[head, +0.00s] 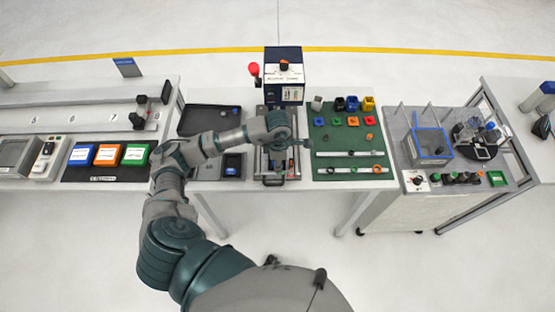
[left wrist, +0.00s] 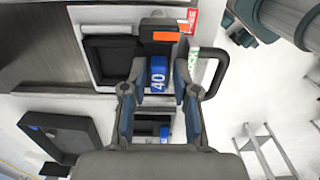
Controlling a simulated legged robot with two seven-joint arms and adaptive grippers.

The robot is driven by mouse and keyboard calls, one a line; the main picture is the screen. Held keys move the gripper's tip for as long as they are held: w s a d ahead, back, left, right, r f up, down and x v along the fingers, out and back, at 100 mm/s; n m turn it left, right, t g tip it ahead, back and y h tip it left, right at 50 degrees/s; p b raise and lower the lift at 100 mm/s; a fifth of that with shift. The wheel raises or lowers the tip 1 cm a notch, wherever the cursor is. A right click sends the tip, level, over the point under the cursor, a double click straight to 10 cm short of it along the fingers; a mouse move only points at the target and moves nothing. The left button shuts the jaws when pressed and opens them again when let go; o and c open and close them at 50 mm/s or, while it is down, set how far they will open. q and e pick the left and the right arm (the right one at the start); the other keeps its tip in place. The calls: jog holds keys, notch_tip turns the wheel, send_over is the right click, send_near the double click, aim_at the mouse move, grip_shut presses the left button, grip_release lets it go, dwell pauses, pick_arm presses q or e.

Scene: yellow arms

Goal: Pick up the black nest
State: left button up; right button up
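My left gripper (head: 302,143) is above the grey fixture (head: 272,178) at the middle of the bench in the head view. In the left wrist view, my left gripper (left wrist: 158,84) is open, its fingers spread on either side of a blue block marked 40 (left wrist: 158,72). I cannot tell how far below the fingertips the block lies. A square black frame with a dark recess (left wrist: 92,44), which looks like the black nest, lies just beyond and left of the fingers. My arm hides part of the fixture in the head view. My right gripper is not in view.
A black handle (left wrist: 220,68) stands out right of the fingers. A black tray (head: 209,119) lies left of the fixture. A dark box with a red knob (head: 254,69) stands behind. A green mat (head: 333,136) with small coloured parts lies to the right.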

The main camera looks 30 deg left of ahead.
pick_arm(q)
jog(key=shift+a, duration=0.1)
grip_shut()
jog(key=shift+a, duration=0.15)
jog(key=shift+r, duration=0.1)
